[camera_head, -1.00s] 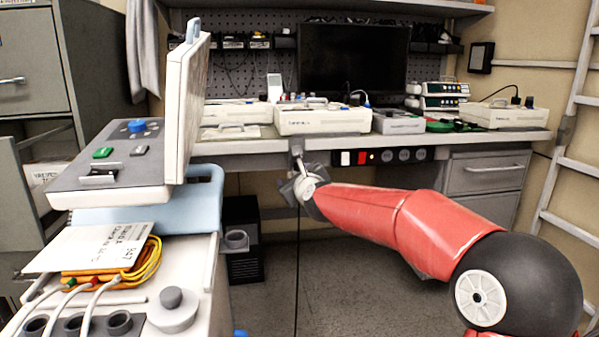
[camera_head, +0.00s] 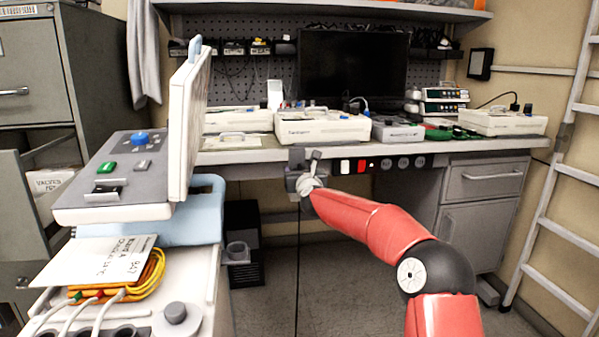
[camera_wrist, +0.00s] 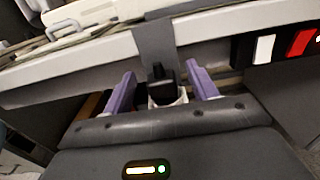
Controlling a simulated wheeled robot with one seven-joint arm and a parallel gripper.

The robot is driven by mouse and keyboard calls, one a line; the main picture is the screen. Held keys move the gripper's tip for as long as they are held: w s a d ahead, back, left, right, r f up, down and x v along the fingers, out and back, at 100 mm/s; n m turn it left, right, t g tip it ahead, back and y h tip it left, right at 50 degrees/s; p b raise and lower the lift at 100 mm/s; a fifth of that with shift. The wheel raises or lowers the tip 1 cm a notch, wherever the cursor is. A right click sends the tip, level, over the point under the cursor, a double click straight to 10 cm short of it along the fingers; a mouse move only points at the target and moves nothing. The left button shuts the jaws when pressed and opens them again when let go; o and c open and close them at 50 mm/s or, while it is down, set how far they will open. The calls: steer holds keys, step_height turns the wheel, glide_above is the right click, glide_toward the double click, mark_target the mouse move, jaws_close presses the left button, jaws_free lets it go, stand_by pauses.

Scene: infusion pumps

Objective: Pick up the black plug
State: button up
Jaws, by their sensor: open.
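A black plug (camera_wrist: 161,72) shows in the wrist view, with a whitish block (camera_wrist: 165,96) just below it. A grey strip on the bench front stands behind it. My gripper (camera_wrist: 160,76) is open, with one purple finger on each side of the plug. A gap shows between the plug and each finger, and I cannot tell how deep the plug sits between them. In the head view my gripper (camera_head: 302,168) is at the bench's front edge; the plug cannot be made out there.
The grey workbench (camera_head: 250,155) carries several white pump boxes, one (camera_head: 320,127) near the middle. A socket strip (camera_head: 385,164) runs under its edge at right. A white cart (camera_head: 190,290) with a tilted screen stands at left. Open floor (camera_head: 340,280) lies below the arm.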

steer(key=shift+w, duration=0.1)
steer(key=c, duration=1.2)
steer(key=shift+r+p, duration=0.65)
steer(key=shift+r, duration=4.35)
